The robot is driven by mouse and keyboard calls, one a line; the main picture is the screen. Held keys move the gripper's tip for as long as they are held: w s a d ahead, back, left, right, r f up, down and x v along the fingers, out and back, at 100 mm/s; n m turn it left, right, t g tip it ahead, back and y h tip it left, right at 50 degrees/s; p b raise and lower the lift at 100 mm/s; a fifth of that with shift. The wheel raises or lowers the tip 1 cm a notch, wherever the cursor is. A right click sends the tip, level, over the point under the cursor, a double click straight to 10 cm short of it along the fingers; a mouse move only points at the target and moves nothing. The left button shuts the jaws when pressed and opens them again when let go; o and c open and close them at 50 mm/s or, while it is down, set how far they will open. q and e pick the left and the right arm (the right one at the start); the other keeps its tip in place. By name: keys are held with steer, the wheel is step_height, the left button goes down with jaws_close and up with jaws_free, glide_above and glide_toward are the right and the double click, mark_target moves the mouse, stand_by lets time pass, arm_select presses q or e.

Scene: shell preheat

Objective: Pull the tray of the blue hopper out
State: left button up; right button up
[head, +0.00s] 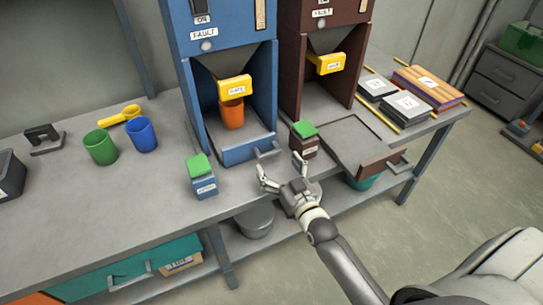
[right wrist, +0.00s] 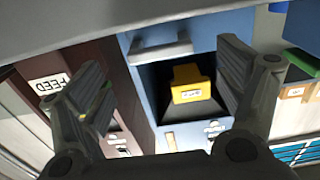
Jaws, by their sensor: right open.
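The blue hopper (head: 184,75) stands on the bench with a yellow gate (head: 234,87) above an orange cup (head: 232,116). Its tray (head: 240,154) is low at the front, with a grey handle (head: 268,149). I cannot tell whether the tray sits fully in. My right gripper (head: 283,170) is open and empty, just in front of the handle and apart from it. In the right wrist view the handle (right wrist: 160,51) shows between the spread fingers (right wrist: 162,58), with the yellow gate (right wrist: 190,84) behind. My left gripper is not in view.
The brown hopper's tray (head: 374,164) juts out at right. Green (head: 100,147) and blue cups (head: 142,135) stand further left. Bench front is mostly clear.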

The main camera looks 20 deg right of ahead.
mark_target(271, 155)
steer(key=shift+w, duration=2.25)
steer(key=c, duration=1.4)
steer(key=shift+s+p, duration=0.4)
steer(key=shift+s, duration=0.2)
steer(key=shift+c, duration=0.2)
steer(key=s+p, duration=0.7)
steer(key=s, duration=1.4)
steer(key=shift+d+f, duration=0.15)
steer(key=shift+d, duration=0.15)
